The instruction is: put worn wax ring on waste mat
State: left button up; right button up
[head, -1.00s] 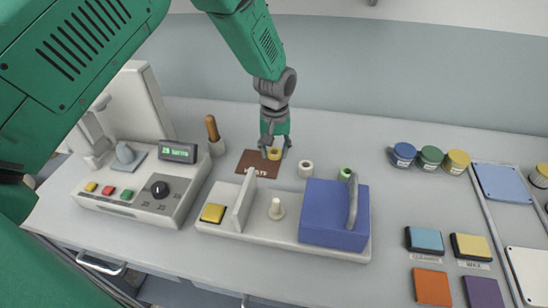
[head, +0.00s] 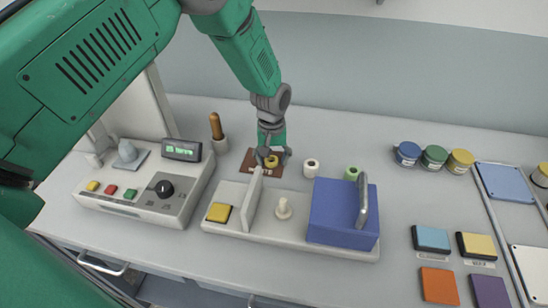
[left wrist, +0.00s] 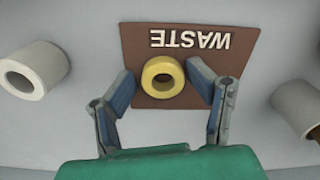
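The yellow wax ring (head: 271,161) sits on the brown waste mat (head: 250,158), near one edge of it. My left gripper (head: 270,155) is down around the ring. Its two fingers (left wrist: 163,80) stand on either side of the ring, with a small gap visible at least on the left, so it looks open. My right gripper is not in view.
A wooden-handled tool in a holder (head: 217,133) stands left of the mat, and a white roll (head: 311,168) stands right of it. A pale fixture with a blue block (head: 342,215) is in front. Several jars (head: 434,157) stand at the right.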

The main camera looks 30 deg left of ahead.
pick_arm(q)
jog(key=a, duration=0.2)
jog(key=s+a+f, duration=0.1)
jog(key=shift+a, duration=0.55)
jog(key=shift+w+d, duration=0.2)
jog(key=shift+d, duration=0.5)
jog(key=shift+w+d+r, duration=0.1)
jog(key=shift+d+r, duration=0.05)
jog(key=shift+d, duration=0.3)
jog(key=shift+a, duration=0.3)
jog(key=shift+a+r, duration=0.15)
jog(key=shift+r, duration=0.15)
jog(key=r, duration=0.4)
jog(key=shift+w+a+r, duration=0.1)
jog(key=shift+w+a, duration=0.1)
jog(key=shift+w, duration=0.05)
notch_tip(320, 180, up, 8)
jog(key=shift+d+r+b, duration=0.2)
jog(key=shift+b, duration=0.1)
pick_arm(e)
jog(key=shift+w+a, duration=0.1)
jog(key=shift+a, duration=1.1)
pick_arm(q)
jog(key=shift+s+a, duration=0.1)
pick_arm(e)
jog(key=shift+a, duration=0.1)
